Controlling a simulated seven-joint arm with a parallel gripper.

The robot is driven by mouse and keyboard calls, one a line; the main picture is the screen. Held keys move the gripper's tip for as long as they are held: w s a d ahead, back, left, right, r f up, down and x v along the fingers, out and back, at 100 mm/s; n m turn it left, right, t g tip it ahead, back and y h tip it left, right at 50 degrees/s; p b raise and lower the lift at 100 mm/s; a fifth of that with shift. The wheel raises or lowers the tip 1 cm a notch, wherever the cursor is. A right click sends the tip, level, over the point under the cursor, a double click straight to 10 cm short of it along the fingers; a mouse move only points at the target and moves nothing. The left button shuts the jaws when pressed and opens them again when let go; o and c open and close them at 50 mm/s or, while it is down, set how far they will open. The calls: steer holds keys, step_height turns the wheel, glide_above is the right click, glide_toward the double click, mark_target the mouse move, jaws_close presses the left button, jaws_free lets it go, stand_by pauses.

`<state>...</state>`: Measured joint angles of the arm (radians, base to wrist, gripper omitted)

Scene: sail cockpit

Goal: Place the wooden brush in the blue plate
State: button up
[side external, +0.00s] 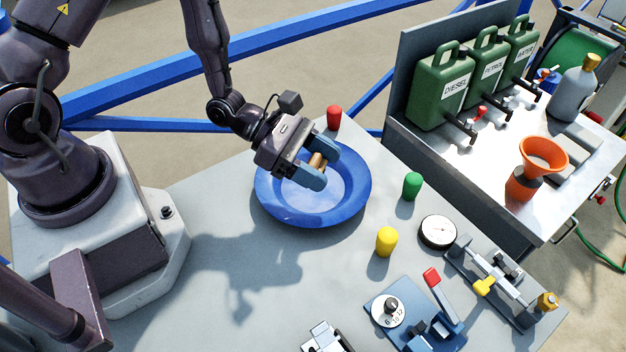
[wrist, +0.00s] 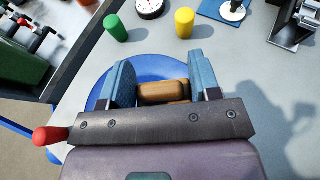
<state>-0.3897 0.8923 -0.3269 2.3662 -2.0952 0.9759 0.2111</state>
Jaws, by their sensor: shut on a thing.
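The blue plate (side external: 345,204) lies on the grey table in the side external view, a wide round dish with a raised rim. My gripper (side external: 318,167) is above the plate, its blue fingers shut on the wooden brush (side external: 317,161). In the wrist view the brush (wrist: 163,91) shows as a brown wooden block between the two fingers of my gripper (wrist: 165,85). The blue plate (wrist: 150,66) is behind and below it there. Most of the brush is hidden by the fingers, and I cannot tell whether it touches the plate.
A red peg (side external: 334,118), a green peg (side external: 412,186) and a yellow peg (side external: 386,242) stand around the plate. A round gauge (side external: 438,231) and blue-based device (side external: 405,310) lie at the right front. Green canisters (side external: 443,88) stand on a side bench. The table left of the plate is clear.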

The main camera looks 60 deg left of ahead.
mark_target(319, 160)
steer(key=w+a+f, duration=0.1)
steer(key=w+a+f+n+t+y, duration=0.1)
steer(key=a+f+n+t, duration=0.1)
steer(key=a+f, duration=0.1)
steer(key=shift+w+f+y, duration=0.1)
steer(key=shift+w+y, duration=0.3)
steer(key=shift+f, duration=1.9)
steer(key=shift+f, duration=0.2)
steer(key=o, duration=0.9)
steer(key=shift+r, duration=0.1)
